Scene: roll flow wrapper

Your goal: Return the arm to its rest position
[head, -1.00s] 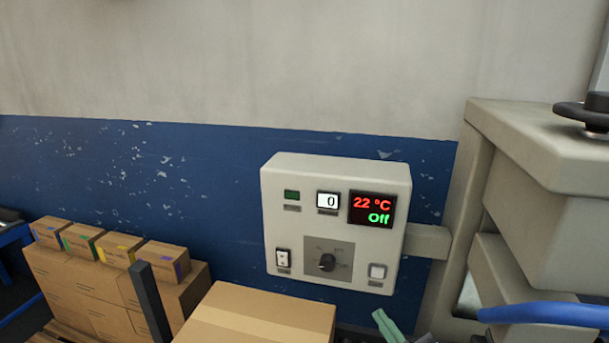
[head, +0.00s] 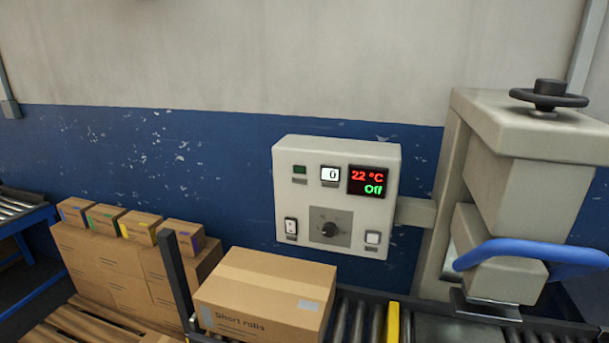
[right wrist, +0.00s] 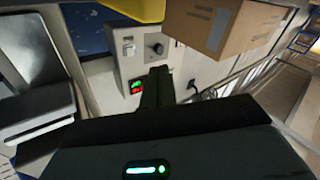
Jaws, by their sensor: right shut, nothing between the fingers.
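My right gripper (right wrist: 158,74) shows in the right wrist view as dark fingers held together, empty. The gripper body with a lit status light fills the bottom of that view. The fingers overlap the control box in the picture; I see no contact. The control box (head: 310,235) shows "0", "22 °C" and "Off" in the head view, with a dial and switches. It appears upside down in the right wrist view (right wrist: 132,52). Neither gripper is in the head view, and my left gripper is in no view.
Stacked cartons (head: 110,265) are at the left. The sealing machine (head: 500,190), with a blue curved guard (head: 490,248) and a black handwheel (head: 549,95), stands at the right.

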